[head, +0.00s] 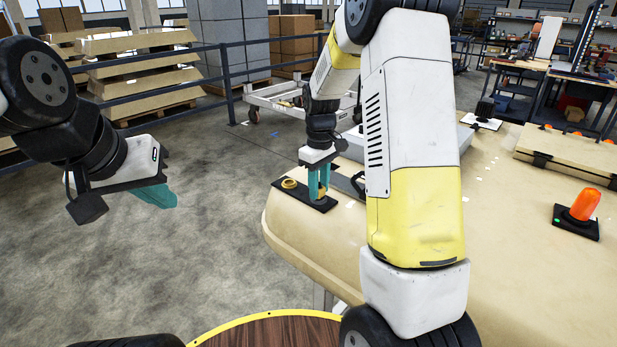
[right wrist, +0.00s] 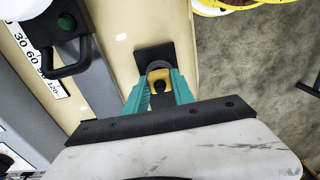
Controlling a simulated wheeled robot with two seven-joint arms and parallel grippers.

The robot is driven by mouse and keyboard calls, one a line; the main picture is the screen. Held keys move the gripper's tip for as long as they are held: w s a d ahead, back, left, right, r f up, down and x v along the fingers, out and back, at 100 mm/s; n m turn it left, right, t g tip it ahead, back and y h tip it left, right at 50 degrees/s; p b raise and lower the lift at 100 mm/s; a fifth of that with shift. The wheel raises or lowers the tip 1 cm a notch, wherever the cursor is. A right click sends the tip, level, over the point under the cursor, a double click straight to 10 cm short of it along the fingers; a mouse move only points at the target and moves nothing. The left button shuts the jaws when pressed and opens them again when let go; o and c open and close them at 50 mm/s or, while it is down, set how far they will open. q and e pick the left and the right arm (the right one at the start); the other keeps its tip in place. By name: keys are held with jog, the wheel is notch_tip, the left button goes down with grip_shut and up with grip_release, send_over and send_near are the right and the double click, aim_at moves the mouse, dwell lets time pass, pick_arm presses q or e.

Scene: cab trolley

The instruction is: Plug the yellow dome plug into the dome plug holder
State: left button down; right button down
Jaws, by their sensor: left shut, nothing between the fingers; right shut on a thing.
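The dome plug holder is a black plate (head: 306,199) at the near left end of the beige surface; it also shows in the right wrist view (right wrist: 146,54). A yellow ring-shaped piece (head: 289,183) sits at the plate's left end. My right gripper (head: 319,190) points down over the plate's right end, shut on the yellow dome plug (head: 322,193). The plug also shows between the teal fingers (right wrist: 159,76), partly hidden. I cannot tell whether it is seated or just above the plate. My left gripper (head: 160,196) is shut and empty, out over the floor at left.
An orange beacon (head: 583,205) on a black base stands at the right of the beige surface (head: 510,255). A black handle (right wrist: 75,50) and a number scale lie beside the holder in the right wrist view. A dark railing (head: 150,95) stands behind.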

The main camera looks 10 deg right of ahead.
jog(key=c, duration=1)
grip_release()
notch_tip(320, 180, up, 8)
jog(key=shift+f, duration=0.1)
jog(key=o, duration=1)
